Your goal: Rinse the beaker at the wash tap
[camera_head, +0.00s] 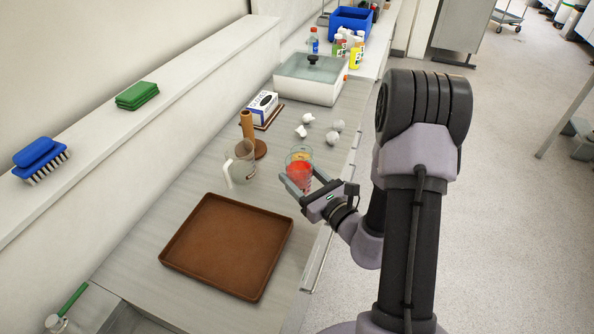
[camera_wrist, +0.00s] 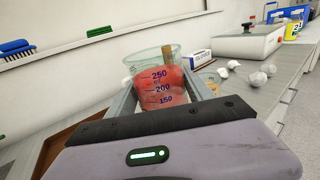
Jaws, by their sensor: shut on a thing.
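A clear beaker (camera_head: 300,175) with red contents is between the fingers of my gripper (camera_head: 304,183), over the right edge of the counter. In the wrist view the beaker (camera_wrist: 158,88) stands roughly upright, with blue volume marks facing me. My gripper (camera_wrist: 160,95) is shut on its sides, and the fingers hide part of them. Whether its base touches the counter is hidden. No wash tap can be clearly made out in either view.
A brown tray (camera_head: 228,246) lies in front on the counter (camera_head: 135,255). A clear jug (camera_head: 243,165) and a brown upright holder (camera_head: 248,128) stand left of the beaker. Crumpled white balls (camera_head: 301,131), a glove box (camera_head: 262,106) and a lidded white container (camera_head: 310,82) are farther back.

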